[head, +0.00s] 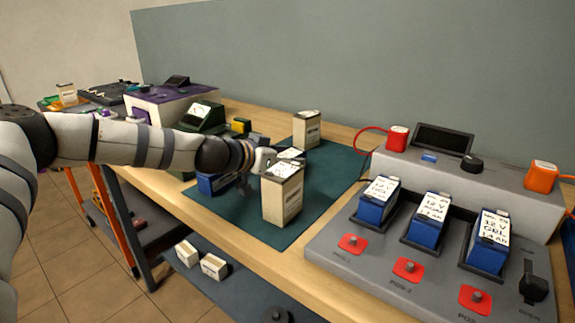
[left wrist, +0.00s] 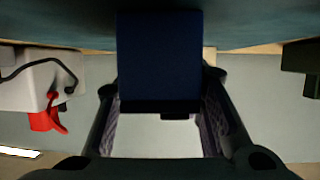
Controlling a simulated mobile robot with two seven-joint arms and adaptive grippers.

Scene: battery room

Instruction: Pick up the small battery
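My left gripper (head: 264,160) reaches in from the left over the green mat, low and level. In the left wrist view its two fingers (left wrist: 160,105) stand wide apart. A dark blue battery (left wrist: 160,60) stands between or just beyond the fingertips, with narrow gaps at its sides; I see no clear contact. In the head view a white labelled top (head: 291,153) shows beside the gripper, its body hidden behind a cream carton (head: 282,198). Another blue item (head: 210,186) is partly hidden under my arm. My right gripper is not in view.
Another cream carton (head: 307,129) stands at the mat's back. A grey charging station (head: 350,262) at right holds blue batteries (head: 428,222) with red buttons in front. A green device (head: 204,117) and a purple-topped box (head: 172,97) stand at left. The mat's (head: 335,172) right side is clear.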

